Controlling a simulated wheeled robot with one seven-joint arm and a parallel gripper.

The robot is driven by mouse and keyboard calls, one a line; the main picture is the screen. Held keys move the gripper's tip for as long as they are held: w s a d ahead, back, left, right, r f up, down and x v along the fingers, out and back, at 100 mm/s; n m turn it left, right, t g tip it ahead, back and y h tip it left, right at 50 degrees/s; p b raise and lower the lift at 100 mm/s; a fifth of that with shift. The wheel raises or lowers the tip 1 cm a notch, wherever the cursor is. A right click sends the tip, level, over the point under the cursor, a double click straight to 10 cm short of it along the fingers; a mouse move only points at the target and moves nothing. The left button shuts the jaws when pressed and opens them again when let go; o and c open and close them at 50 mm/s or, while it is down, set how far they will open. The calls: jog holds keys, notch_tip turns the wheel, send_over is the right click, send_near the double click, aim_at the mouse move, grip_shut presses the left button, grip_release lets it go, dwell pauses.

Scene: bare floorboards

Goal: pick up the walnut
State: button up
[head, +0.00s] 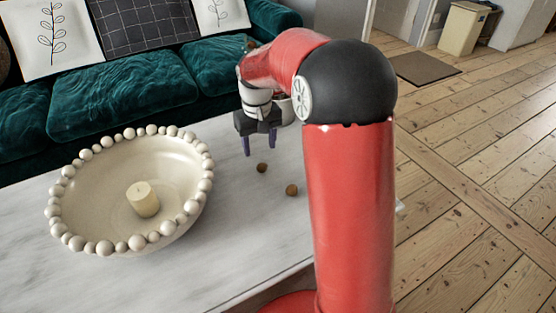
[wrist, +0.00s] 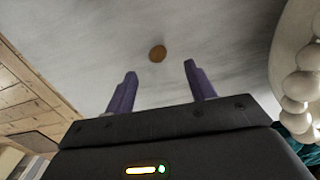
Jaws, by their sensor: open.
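Two small round brown things that look like walnuts lie on the pale marble-look tabletop (head: 225,255). One walnut (head: 262,168) is just in front of my gripper (head: 260,147) in the head view, and the other (head: 292,190) is farther right and nearer my arm. My gripper is above the table with its two purple fingers apart and nothing between them. In the wrist view one walnut (wrist: 157,53) shows beyond the gap between the fingertips (wrist: 160,69), apart from them. I cannot tell which of the two it is.
A large cream bowl (head: 112,185) with a beaded rim, holding a candle (head: 143,199), stands left of the walnuts. Its beads (wrist: 297,87) show at the wrist view's right. A teal sofa (head: 125,90) lies beyond.

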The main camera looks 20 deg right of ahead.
aim_at(262, 163)
jog(key=f, duration=0.7)
jog(key=shift+w+d+f, duration=0.2)
jog(key=shift+d+f, duration=0.05)
jog(key=shift+f, duration=0.1)
jog(key=shift+c, duration=0.4)
jog(key=c, duration=1)
